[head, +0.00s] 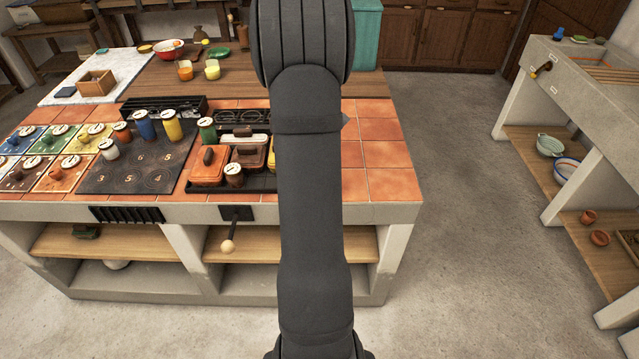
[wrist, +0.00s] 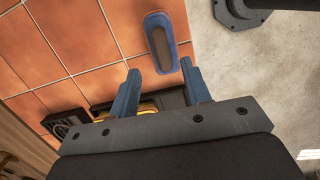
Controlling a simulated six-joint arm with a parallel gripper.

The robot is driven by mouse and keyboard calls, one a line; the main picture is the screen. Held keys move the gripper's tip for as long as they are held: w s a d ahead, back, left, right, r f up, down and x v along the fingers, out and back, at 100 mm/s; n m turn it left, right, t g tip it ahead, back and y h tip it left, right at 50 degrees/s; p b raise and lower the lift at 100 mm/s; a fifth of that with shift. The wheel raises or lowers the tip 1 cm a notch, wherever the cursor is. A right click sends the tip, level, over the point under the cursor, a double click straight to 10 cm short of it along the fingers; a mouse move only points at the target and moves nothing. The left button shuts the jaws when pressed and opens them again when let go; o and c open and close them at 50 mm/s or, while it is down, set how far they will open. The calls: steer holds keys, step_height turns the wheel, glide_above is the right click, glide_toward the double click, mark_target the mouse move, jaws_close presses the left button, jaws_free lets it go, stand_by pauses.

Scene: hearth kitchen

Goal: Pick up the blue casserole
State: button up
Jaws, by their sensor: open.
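In the wrist view, a blue, long, rounded dish with a brown strip along its middle, which looks like the blue casserole (wrist: 151,24), stands on orange tiles near the counter's edge. My gripper (wrist: 160,68) is open, with one finger on each side of the dish's near end. No contact shows, and I cannot tell its height above the tiles. In the head view my arm covers the middle, and neither the blue casserole nor the gripper's jaws can be made out there.
In the head view an orange casserole (head: 207,166) and several shakers crowd the tiles left of my arm. Orange tiles (head: 385,155) right of my arm are clear. Bare floor lies beyond the counter's right edge.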

steer(key=f, duration=0.3)
steer(key=d+f, duration=0.1)
steer(key=f, duration=0.1)
steer(key=shift+s+f, duration=0.25)
jaws_close()
